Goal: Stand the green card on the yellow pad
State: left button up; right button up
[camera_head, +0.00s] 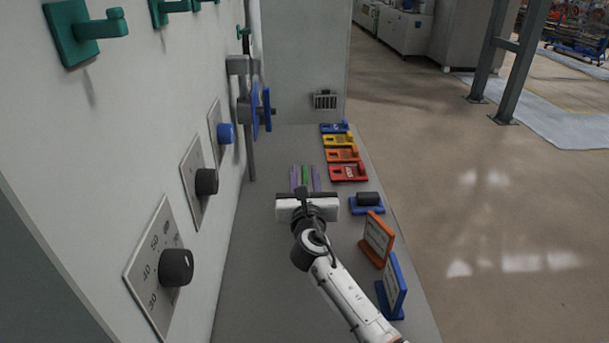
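A narrow green strip (305,175), perhaps the green card seen nearly edge-on, shows between two purple strips just beyond my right gripper (305,193). I cannot tell whether the purple strips are a holder or part of the gripper. The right arm comes in from the lower right, and the white gripper body hides the near end of the strips. Its fingertips are not clear, so its opening and any contact are uncertain. A yellow block (339,141), likely the yellow pad, lies at the back right of the grey ledge. My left gripper is out of view.
Blue (334,128), orange (342,155) and red (348,173) blocks line the ledge's right side near the yellow one. Closer are a blue holder with a dark cylinder (367,199), and upright orange (376,240) and blue (393,287) framed cards. Knobs project from the left wall.

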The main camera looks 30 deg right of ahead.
jog(key=shift+r, duration=0.15)
jog(key=shift+s+a, duration=0.15)
jog(key=shift+s, duration=0.05)
jog(key=v, duration=1.1)
jog(key=shift+s+p, duration=0.25)
jog(key=shift+p, duration=0.15)
dwell(0.4)
dwell(1.2)
